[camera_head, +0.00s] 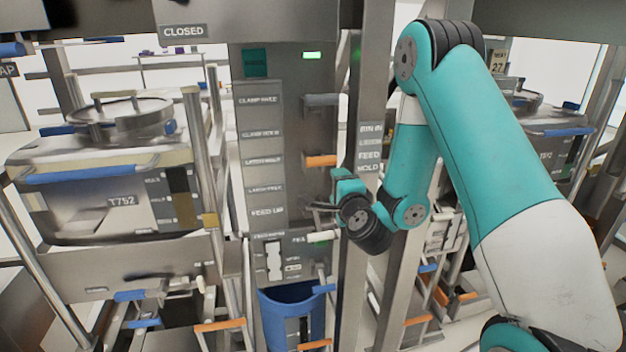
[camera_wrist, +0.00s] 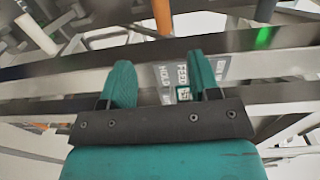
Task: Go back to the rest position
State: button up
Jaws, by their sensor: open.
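My gripper (camera_head: 322,206) is in front of the grey control column in the head view, at the end of my teal arm. It sits close to the steel post, to the right of the column's lower labels. In the wrist view my gripper (camera_wrist: 160,85) shows two teal fingers standing apart with nothing between them. Behind the fingers is a steel bar with a label plate (camera_wrist: 180,77) reading HOLD and FEED. From these views I cannot tell whether the fingers touch the bar.
The control column (camera_head: 290,130) carries a grey lever (camera_head: 321,101), an orange lever (camera_head: 321,160) and a lit green lamp (camera_head: 312,55). A steel bin marked T752 (camera_head: 85,200) stands left. A blue bin (camera_head: 285,312) is below. Steel posts crowd my arm.

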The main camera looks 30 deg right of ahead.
jog(key=s+a+r+n+g+y, duration=0.2)
jog(key=a+n+y, duration=0.25)
jog(key=a, duration=0.25)
jog(key=s+a+r+n+g+y, duration=0.2)
jog(key=a+n+y, duration=0.2)
jog(key=a+n, duration=0.25)
jog(key=s+a+r+n+g+y, duration=0.2)
jog(key=a+r+n+y, duration=0.15)
jog(key=a, duration=0.35)
jog(key=s+a+n+g+h, duration=0.1)
jog(key=s+n+g, duration=0.4)
jog(key=s, duration=0.7)
jog(key=s+a+r+n+g+h, duration=0.1)
jog(key=s+n+g+h, duration=0.1)
jog(key=s+n+g, duration=0.4)
jog(key=s+n, duration=0.3)
jog(key=s, duration=0.3)
jog(key=shift+a+r, duration=0.15)
jog(key=shift+r, duration=0.1)
jog(key=shift+s, duration=0.1)
